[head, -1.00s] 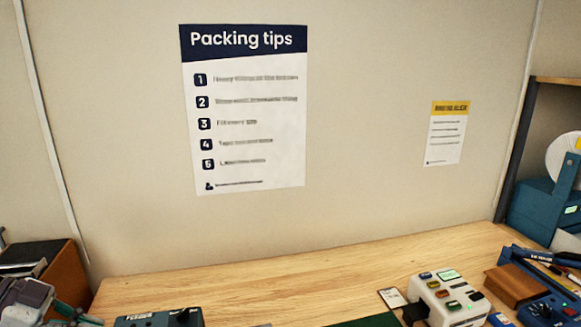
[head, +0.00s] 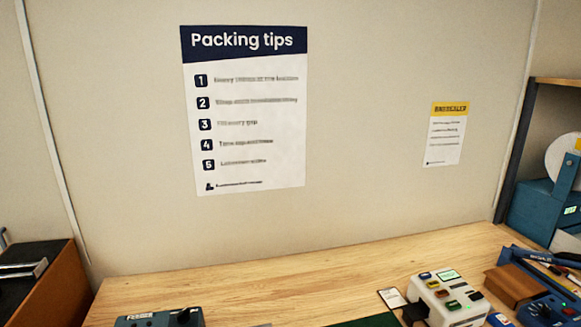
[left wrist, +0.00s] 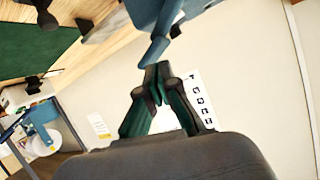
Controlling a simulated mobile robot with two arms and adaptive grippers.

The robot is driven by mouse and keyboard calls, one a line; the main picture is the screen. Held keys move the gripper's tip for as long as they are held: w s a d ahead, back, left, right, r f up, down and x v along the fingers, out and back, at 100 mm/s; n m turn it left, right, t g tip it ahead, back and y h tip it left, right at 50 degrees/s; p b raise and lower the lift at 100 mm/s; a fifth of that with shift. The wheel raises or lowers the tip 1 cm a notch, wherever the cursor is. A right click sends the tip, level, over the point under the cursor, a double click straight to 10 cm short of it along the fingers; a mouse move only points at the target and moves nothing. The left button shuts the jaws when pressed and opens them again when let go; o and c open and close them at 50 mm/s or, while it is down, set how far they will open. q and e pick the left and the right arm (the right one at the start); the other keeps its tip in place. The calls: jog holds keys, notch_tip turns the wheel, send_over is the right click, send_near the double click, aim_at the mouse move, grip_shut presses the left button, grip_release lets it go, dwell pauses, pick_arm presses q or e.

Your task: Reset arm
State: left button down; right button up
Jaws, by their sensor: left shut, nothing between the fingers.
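My left gripper (left wrist: 155,82) shows in the left wrist view, with its dark green and black fingers closed together at the tips and nothing between them. Its tips appear just below a blue-grey part (left wrist: 157,48) that hangs in from the top of that view; I cannot tell whether they touch. In the head view my left gripper is out of sight. My right gripper is in neither view.
The wooden table (head: 270,285) has a clear back strip. At its front are a blue box with a black knob (head: 160,319), a green mat (head: 375,321) and a white button device (head: 446,299). A brown bin (head: 55,290) stands left. Posters hang on the wall.

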pick_arm(q)
jog(key=s+d+f+g, duration=0.2)
jog(key=s+f+g, duration=0.3)
jog(key=s, duration=0.5)
jog(key=s+d+f+g, duration=0.3)
jog(key=s+f+g, duration=0.2)
jog(key=s, duration=0.5)
notch_tip(320, 180, down, 31)
jog(key=g+b, duration=0.1)
jog(key=b, duration=0.6)
jog(key=s+a+f+b, duration=0.1)
jog(key=s+f+b, duration=0.2)
jog(key=s+f, duration=0.6)
jog(key=s+a+f+g+b, duration=0.1)
jog(key=s+a+f+b, duration=0.1)
jog(key=s+f, duration=0.7)
notch_tip(320, 180, down, 6)
jog(key=shift+a+f+m+b, duration=0.15)
jog(key=shift+m+b, duration=0.15)
jog(key=shift+b, duration=0.25)
